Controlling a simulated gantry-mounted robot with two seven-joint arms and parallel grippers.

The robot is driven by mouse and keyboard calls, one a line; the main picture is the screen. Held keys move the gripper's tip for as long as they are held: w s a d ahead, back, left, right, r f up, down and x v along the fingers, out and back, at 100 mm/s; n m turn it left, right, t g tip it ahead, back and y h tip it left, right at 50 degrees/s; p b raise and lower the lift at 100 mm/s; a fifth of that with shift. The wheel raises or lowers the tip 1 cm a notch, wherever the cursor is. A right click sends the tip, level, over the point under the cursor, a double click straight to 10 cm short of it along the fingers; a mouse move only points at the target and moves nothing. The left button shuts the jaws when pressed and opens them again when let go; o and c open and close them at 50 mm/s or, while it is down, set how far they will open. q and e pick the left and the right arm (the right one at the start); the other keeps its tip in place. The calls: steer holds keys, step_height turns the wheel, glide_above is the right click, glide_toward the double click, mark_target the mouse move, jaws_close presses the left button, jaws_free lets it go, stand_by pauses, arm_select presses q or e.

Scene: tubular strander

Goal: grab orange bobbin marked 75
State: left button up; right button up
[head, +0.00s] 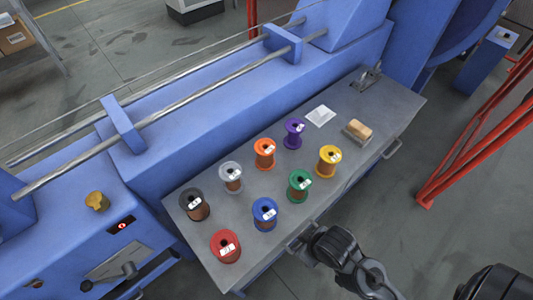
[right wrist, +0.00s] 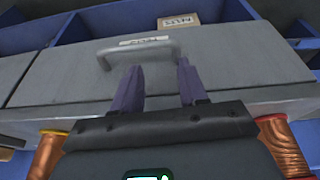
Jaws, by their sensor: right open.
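The orange bobbin (head: 264,155) stands upright on the grey bench top (head: 330,170), wound with copper wire. Its top carries a white label whose number I cannot read. My right gripper (head: 314,242) is at the bench's front edge by a handle, well apart from the orange bobbin, with the green and blue bobbins closer to it. In the right wrist view the two dark fingers (right wrist: 159,78) are apart with nothing between them, in front of a grey handle on a grey face. My left gripper is not visible.
Around the orange bobbin stand purple (head: 293,134), white (head: 230,177), green (head: 299,186), yellow (head: 328,162) and blue (head: 264,214) bobbins. Black (head: 195,205) and red (head: 225,247) ones stand farther left. A tan block (head: 358,130) and white sheet (head: 320,116) lie right. The blue machine (head: 190,130) borders the back.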

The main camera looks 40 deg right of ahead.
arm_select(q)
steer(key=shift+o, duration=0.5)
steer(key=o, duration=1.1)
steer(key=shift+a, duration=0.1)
